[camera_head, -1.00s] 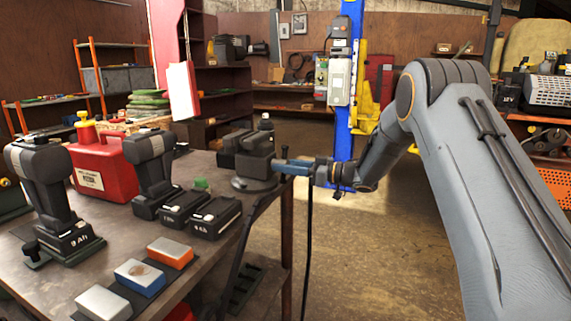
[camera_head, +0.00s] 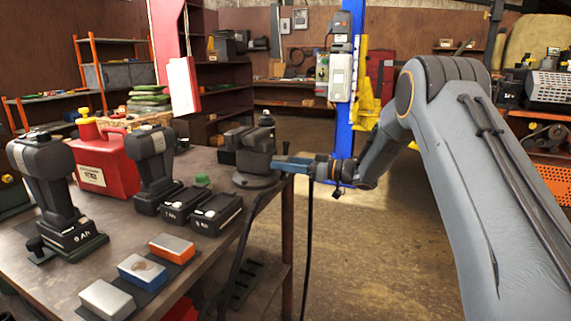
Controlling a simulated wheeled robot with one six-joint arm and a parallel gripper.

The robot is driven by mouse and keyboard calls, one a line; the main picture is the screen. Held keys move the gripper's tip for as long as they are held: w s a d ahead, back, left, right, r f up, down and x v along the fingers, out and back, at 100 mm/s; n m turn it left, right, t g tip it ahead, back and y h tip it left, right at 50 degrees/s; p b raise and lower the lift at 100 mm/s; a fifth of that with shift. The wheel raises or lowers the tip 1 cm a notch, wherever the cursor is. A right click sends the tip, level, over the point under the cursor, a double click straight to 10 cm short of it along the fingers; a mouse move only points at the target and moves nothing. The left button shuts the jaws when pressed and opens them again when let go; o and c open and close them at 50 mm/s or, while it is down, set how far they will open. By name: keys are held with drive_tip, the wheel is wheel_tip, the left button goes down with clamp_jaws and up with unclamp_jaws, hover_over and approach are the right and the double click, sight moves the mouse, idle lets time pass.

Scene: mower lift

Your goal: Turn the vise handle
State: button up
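The dark grey vise (camera_head: 256,160) stands at the far right corner of the workbench. Its handle (camera_head: 284,149) shows as a small dark upright piece at the vise's right end, partly hidden by my gripper. My gripper (camera_head: 280,164), with blue-grey fingers, reaches in from the right and is at the handle side of the vise. The fingers overlap the handle in this view. They are too small here to tell whether they are open or shut on it.
The workbench (camera_head: 215,262) holds two drill-like tools (camera_head: 50,190), battery packs (camera_head: 216,214), a red fuel can (camera_head: 101,163) and several small blocks (camera_head: 142,270). A black cable (camera_head: 308,235) hangs below my gripper. A blue lift post (camera_head: 346,130) stands behind my arm. The floor right of the bench is clear.

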drive_tip(key=shift+d, duration=0.1)
drive_tip(key=shift+d, duration=0.3)
drive_tip(key=b+v, duration=0.1)
drive_tip(key=v, duration=0.6)
drive_tip(key=shift+r, duration=0.1)
